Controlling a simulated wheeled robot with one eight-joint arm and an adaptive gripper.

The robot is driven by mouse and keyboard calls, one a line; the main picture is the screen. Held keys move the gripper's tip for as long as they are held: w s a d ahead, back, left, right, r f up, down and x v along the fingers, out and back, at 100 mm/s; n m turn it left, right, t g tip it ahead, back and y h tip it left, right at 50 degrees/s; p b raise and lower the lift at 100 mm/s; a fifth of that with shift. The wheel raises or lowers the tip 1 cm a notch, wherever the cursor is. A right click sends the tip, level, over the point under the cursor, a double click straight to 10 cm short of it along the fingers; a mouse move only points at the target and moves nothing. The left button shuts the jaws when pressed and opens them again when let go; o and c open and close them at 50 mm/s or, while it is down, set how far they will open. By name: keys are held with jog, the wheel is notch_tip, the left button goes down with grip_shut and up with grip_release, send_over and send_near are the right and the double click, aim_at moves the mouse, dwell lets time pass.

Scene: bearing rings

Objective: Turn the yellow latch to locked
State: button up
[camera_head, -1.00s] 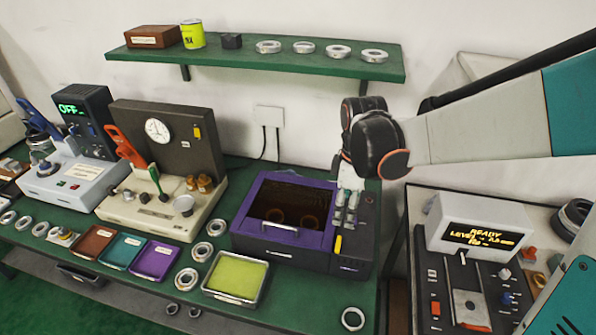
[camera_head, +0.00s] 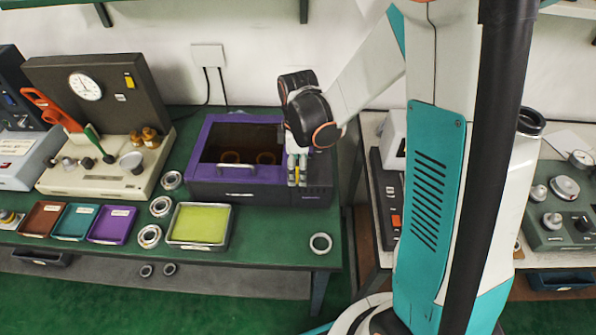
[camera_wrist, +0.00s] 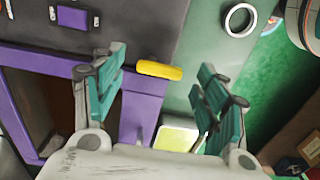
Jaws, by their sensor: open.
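The yellow latch (camera_wrist: 160,70) is a short yellow bar on the dark right part of the purple-framed box machine (camera_wrist: 135,22). In the wrist view it lies crosswise in the gap between my fingers, apart from both. My gripper (camera_wrist: 158,78) is open and empty, with teal finger pads on each side. In the head view my gripper (camera_head: 297,180) points down at the right end of the machine (camera_head: 205,190). It largely hides the latch there, so its turn cannot be read from that view.
A tray with a yellow-green pad (camera_head: 200,224) stands in front of the machine. A metal ring (camera_head: 320,243) lies near the bench's right corner, also in the wrist view (camera_wrist: 240,20). A gauge station (camera_head: 105,165) stands to the left. Green bench around the ring is clear.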

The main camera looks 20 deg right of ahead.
jog(key=shift+f, duration=0.8)
jog(key=shift+c, duration=0.6)
jog(key=c, duration=1)
jog(key=shift+o, duration=0.2)
